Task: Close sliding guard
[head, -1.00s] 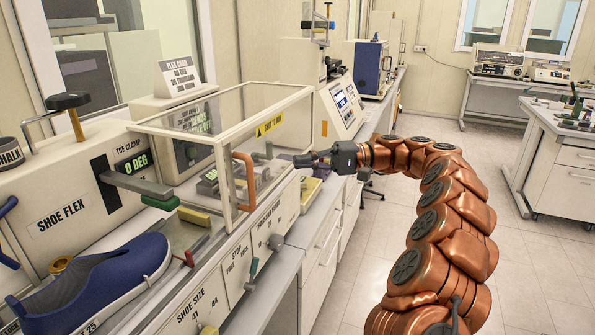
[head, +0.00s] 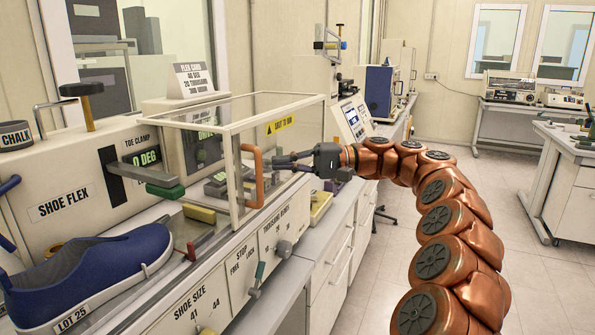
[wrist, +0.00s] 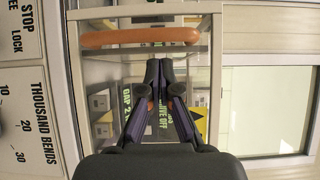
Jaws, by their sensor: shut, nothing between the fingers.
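The sliding guard is a clear box with a white frame (head: 232,128) and an orange handle (head: 258,176) on its front. It stands over the right part of the shoe flex machine (head: 75,170), and the blue shoe (head: 95,262) lies outside it to the left. My gripper (head: 276,161) is shut and empty, just right of the handle. In the wrist view the handle (wrist: 140,37) spans above my gripper's tips (wrist: 159,66), with a gap between them in the picture. I cannot tell whether the fingers touch the guard.
A green-tipped toe clamp lever (head: 165,190) sticks out left of the guard. A knob (head: 283,248) and a stop lever (head: 258,275) stand on the machine's front. The aisle floor (head: 500,180) is clear.

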